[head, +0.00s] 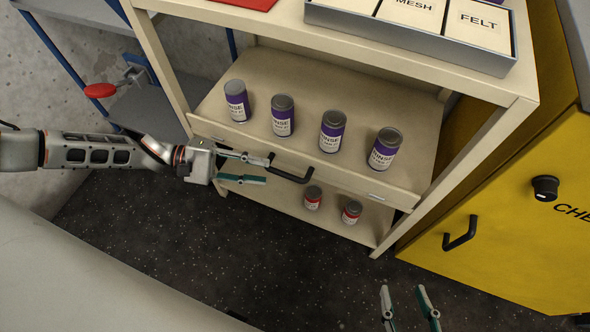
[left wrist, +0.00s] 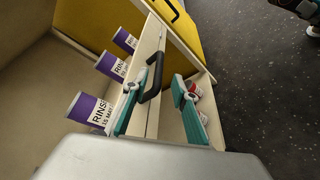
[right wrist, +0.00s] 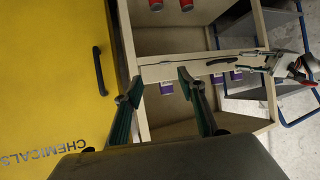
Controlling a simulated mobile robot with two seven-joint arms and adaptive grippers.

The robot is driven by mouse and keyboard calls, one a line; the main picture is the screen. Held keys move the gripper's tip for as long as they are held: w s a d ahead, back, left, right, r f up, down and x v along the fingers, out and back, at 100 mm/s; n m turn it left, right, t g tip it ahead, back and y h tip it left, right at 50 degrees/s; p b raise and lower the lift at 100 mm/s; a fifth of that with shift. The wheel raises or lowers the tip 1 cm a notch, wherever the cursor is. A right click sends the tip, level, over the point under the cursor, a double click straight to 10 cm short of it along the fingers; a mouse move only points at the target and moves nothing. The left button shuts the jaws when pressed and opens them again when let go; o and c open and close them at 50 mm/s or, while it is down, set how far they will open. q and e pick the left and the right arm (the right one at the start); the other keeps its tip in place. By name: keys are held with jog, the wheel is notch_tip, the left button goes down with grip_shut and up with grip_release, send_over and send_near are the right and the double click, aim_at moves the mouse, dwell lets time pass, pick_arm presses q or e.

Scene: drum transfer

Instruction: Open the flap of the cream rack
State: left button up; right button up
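The cream rack (head: 519,88) stands ahead with a low flap (head: 225,132) along the front of its middle shelf. The flap looks closed, with a black bar handle (head: 290,176), also in the left wrist view (left wrist: 155,72). My left gripper (head: 266,170) is open at the handle's left end. In the left wrist view its teal fingers (left wrist: 155,95) stand either side of the handle's near end; I cannot tell whether they touch it. My right gripper (head: 402,290) is open and empty, low in front of the rack's right side; it also shows in the right wrist view (right wrist: 160,84).
Several purple RINSE cans (head: 332,131) stand on the middle shelf behind the flap. Two red cans (head: 351,212) stand on the lower shelf. A yellow cabinet (head: 500,260) adjoins on the right. A blue-framed stand (head: 150,108) is at left. The dark floor in front is clear.

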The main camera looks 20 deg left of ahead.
aim_at(280, 174)
pick_arm(q)
jog(key=b+x, duration=0.1)
jog(key=x, duration=0.5)
jog(key=shift+f, duration=0.15)
jog(key=shift+x, duration=0.8)
grip_shut()
